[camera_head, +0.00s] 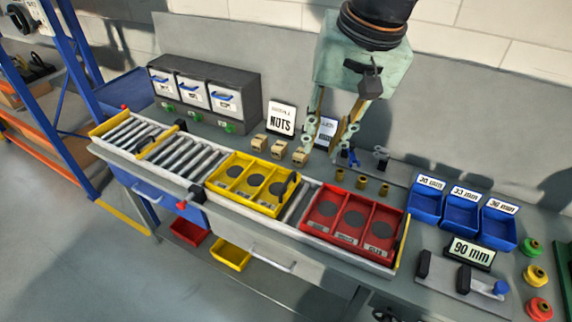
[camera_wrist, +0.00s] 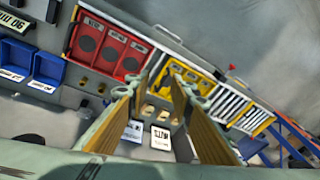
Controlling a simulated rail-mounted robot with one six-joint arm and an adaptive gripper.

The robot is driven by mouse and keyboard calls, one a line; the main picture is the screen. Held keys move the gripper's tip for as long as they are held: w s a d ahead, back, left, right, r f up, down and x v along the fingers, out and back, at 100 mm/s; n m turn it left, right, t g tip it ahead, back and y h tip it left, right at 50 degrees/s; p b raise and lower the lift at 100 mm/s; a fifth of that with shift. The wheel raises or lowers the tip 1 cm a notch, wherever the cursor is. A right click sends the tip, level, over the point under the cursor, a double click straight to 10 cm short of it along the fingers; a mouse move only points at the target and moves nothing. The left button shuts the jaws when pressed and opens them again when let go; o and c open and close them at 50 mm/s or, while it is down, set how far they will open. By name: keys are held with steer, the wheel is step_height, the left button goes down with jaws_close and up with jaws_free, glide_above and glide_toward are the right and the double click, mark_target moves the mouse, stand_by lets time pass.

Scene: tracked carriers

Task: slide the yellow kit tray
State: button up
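The yellow kit tray (camera_head: 240,203) sits on the roller conveyor (camera_head: 180,152), left of the red kit tray (camera_head: 348,242). It has three compartments, each with a dark round spot, and a black handle-like part at its right end. In the wrist view the yellow tray (camera_wrist: 186,74) lies partly behind a finger, with the red tray (camera_wrist: 105,48) to its left. My gripper (camera_head: 328,138) hangs above the back of the bench, behind and to the right of the yellow tray, touching neither tray. Its fingers (camera_wrist: 152,88) are spread wide with nothing between them.
Small tan blocks (camera_head: 279,149) and sign cards (camera_head: 282,118) stand behind the conveyor. Brass pieces (camera_head: 362,182) stand behind the red tray. Blue bins (camera_head: 460,213) are at right. Bare rollers lie left of the yellow tray, up to a yellow bar (camera_head: 157,145); a short gap separates the trays.

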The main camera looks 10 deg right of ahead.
steer(key=w+f+m+p, duration=0.2)
steer(key=w+f, duration=0.3)
steer(key=w, duration=0.3)
steer(key=m+g+p, duration=0.1)
steer(key=m+p, duration=0.1)
steer(key=p, duration=0.1)
glide_above(288, 179)
steer(key=s+d, duration=0.2)
steer(key=d, duration=0.1)
step_height(288, 179, down, 8)
steer(key=f, duration=0.1)
steer(key=shift+a+m, duration=0.25)
steer(key=shift+m, duration=0.05)
steer(key=shift+w+a+f+b, duration=0.3)
steer(key=shift+f+b, duration=0.2)
steer(key=shift+f, duration=1.75)
steer(key=shift+w+a+f+b, duration=0.25)
steer(key=shift+a+f+b, duration=0.2)
steer(key=shift+f, duration=1.75)
steer(key=shift+w+a+f+b, duration=0.3)
steer(key=shift+f+b, duration=0.2)
steer(key=shift+f, duration=1.75)
steer(key=shift+c, duration=0.7)
jaws_close()
